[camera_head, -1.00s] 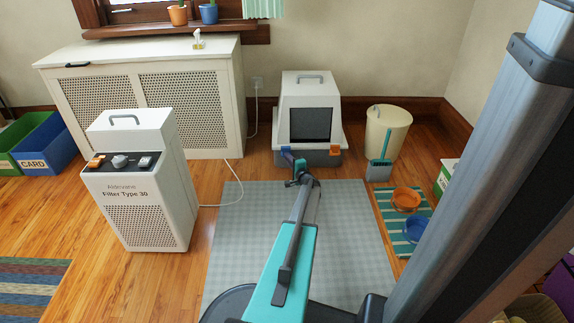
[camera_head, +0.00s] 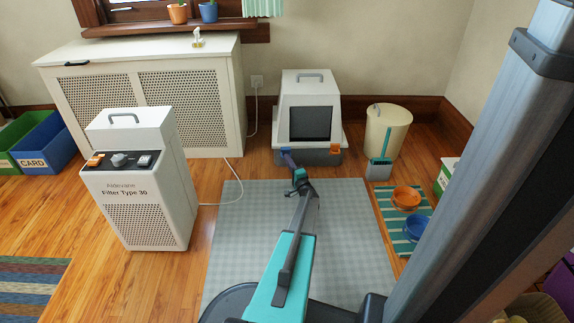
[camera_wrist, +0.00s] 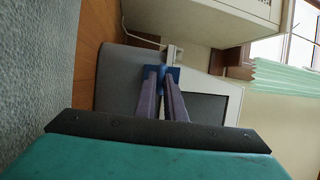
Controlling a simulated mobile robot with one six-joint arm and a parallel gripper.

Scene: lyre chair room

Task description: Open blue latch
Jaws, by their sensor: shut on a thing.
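The blue latch (camera_wrist: 172,73) is on the front left of the grey-and-white covered box (camera_head: 307,94). In the wrist view it shows at the tips of my gripper's two purple fingers. My gripper (camera_wrist: 164,78) is shut on the blue latch. A matching orange latch (camera_head: 335,148) sits at the box's right front. The box has a dark front panel (camera_head: 310,125) and a grey base.
A white filter unit (camera_head: 140,185) stands to the left, with a cable running behind it. A cream bin (camera_head: 386,130) and a teal dustpan (camera_head: 379,168) stand right of the box. Orange (camera_head: 406,199) and blue (camera_head: 416,230) bowls lie on a striped mat.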

